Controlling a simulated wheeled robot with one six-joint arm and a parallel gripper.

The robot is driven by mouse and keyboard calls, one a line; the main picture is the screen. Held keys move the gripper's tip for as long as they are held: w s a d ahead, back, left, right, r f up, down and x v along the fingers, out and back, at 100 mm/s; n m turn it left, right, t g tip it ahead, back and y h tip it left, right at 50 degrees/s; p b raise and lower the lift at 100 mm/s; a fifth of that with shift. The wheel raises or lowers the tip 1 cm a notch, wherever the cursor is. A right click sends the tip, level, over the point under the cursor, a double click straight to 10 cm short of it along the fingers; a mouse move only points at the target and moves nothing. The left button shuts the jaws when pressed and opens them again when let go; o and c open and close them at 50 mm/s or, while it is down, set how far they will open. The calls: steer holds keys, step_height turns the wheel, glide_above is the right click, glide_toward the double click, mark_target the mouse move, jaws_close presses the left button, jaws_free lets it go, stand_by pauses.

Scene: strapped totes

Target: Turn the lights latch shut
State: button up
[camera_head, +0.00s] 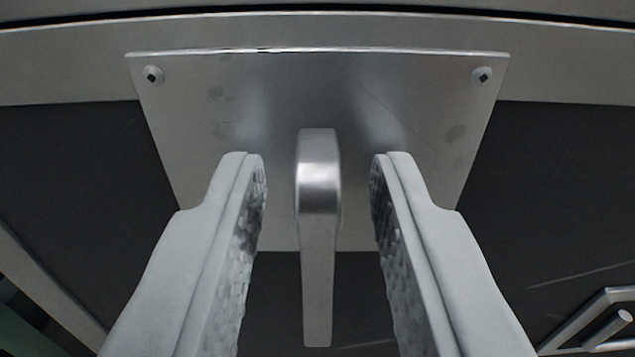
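The latch (318,235) is a grey metal lever on a square metal plate (310,90). Its rounded hub is near the plate's middle, and its handle points down in the picture, past the plate's lower edge. My gripper (318,185) is open, with one finger on each side of the lever. A gap shows between the lever and each finger, so neither finger touches it. No label that names the latch is in view. The fingers hide parts of the plate's lower left and lower right.
The plate is fixed by a bolt (152,75) at its upper left and another (482,76) at its upper right. Dark panel (75,165) lies around it, under a metal rail (60,55). A metal handle-like fitting (605,325) is at the lower right.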

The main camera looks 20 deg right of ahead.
jaws_close()
steer(key=shift+m, duration=0.3)
steer(key=m, duration=0.6)
steer(key=shift+s+d, duration=0.1)
steer(key=shift+d, duration=0.05)
steer(key=m, duration=0.5)
steer(key=shift+d+f+m, duration=0.1)
steer(key=shift+f+m, duration=0.05)
steer(key=shift+m, duration=0.25)
steer(key=m, duration=0.5)
steer(key=shift+f, duration=0.15)
steer(key=shift+s+m, duration=0.1)
steer(key=shift+m, duration=0.3)
